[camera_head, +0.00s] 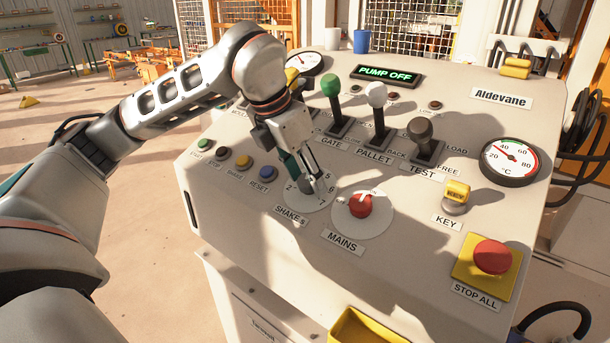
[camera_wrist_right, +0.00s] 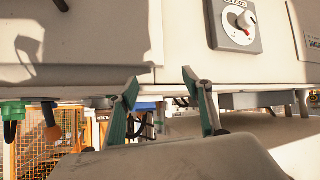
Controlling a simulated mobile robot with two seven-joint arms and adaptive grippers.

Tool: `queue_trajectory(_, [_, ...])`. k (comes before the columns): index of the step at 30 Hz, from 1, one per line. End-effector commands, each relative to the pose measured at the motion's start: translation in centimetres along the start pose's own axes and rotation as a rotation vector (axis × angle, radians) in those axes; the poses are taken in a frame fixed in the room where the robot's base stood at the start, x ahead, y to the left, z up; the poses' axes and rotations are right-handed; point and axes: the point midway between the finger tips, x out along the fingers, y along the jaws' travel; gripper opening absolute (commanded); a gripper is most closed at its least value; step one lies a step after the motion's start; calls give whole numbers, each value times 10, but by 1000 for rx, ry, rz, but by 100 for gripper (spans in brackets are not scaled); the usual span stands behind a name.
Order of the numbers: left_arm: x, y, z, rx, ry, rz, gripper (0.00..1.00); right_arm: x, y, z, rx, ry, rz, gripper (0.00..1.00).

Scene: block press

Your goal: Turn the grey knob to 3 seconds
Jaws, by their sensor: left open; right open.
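The grey knob (camera_head: 306,187) sits on a white round dial (camera_head: 293,202) labelled SHAKE s, on the sloping console top. My right gripper (camera_wrist_right: 161,92) is open and empty in the right wrist view, below a light panel.
The red MAINS knob (camera_head: 360,204) is close to the right of the dial. Behind stand the green GATE lever (camera_head: 331,86), white PALLET lever (camera_head: 376,95) and dark TEST lever (camera_head: 420,131). The red STOP ALL button (camera_head: 492,257) is at the right front.

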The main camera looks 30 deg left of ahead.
Motion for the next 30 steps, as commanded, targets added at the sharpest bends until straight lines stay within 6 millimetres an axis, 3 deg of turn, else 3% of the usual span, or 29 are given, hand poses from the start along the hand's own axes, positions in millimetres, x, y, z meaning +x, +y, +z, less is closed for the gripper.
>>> queue_trajectory(2, [0, 0, 0, 0, 0, 0, 40, 0, 0, 0, 0, 0, 0, 50])
queue_trajectory(6, [0, 0, 0, 0, 0, 0, 7, -1, 0, 1, 1, -2, 0, 50])
queue_trajectory(17, [0, 0, 0, -34, -3, -1, 7, 0, -1, 5, 2, -4, -1, 50])
queue_trajectory(30, [1, 1, -1, -335, -31, -7, 7, 7, -14, -5, 0, 38, -23, 50])
